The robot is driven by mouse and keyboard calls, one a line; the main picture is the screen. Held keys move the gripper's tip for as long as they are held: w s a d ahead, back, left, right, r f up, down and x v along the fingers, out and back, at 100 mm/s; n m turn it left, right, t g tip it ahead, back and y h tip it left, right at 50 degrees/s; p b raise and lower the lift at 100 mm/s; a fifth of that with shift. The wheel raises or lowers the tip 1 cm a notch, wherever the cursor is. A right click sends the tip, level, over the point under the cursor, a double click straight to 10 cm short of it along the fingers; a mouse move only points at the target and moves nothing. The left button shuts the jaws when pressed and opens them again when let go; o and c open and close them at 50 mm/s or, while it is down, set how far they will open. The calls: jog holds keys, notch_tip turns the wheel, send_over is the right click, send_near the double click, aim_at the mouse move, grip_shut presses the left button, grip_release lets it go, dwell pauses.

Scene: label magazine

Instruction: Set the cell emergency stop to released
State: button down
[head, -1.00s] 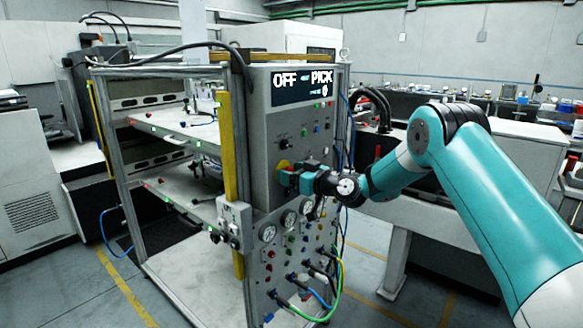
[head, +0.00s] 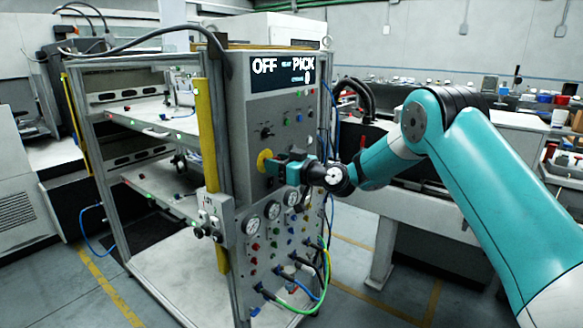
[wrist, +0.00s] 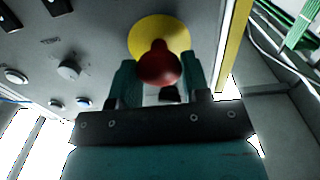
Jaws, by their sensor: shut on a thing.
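The emergency stop is a red mushroom button (wrist: 160,64) on a round yellow backing plate (wrist: 150,33), on the grey panel face. In the head view the yellow plate (head: 264,161) shows at the left of my gripper (head: 280,168), and the red button is hidden by the gripper. In the wrist view my gripper (wrist: 160,80) has its two teal fingers on either side of the red button, shut on it. The panel display (head: 284,68) reads "OFF" and "PICK".
A selector knob (wrist: 68,69) and several push buttons sit beside the stop on the panel. Below it are gauges (head: 252,225) and cables (head: 295,305) hanging out in front. A yellow post (head: 206,140) stands left of the panel.

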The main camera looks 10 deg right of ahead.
jog(key=c, duration=0.6)
grip_release()
jog(key=shift+s+d, duration=0.1)
jog(key=shift+s, duration=0.05)
jog(key=shift+d, duration=0.1)
jog(key=shift+b+v, duration=3.85)
jog(key=shift+v, duration=4.8)
jog(key=shift+s, duration=0.1)
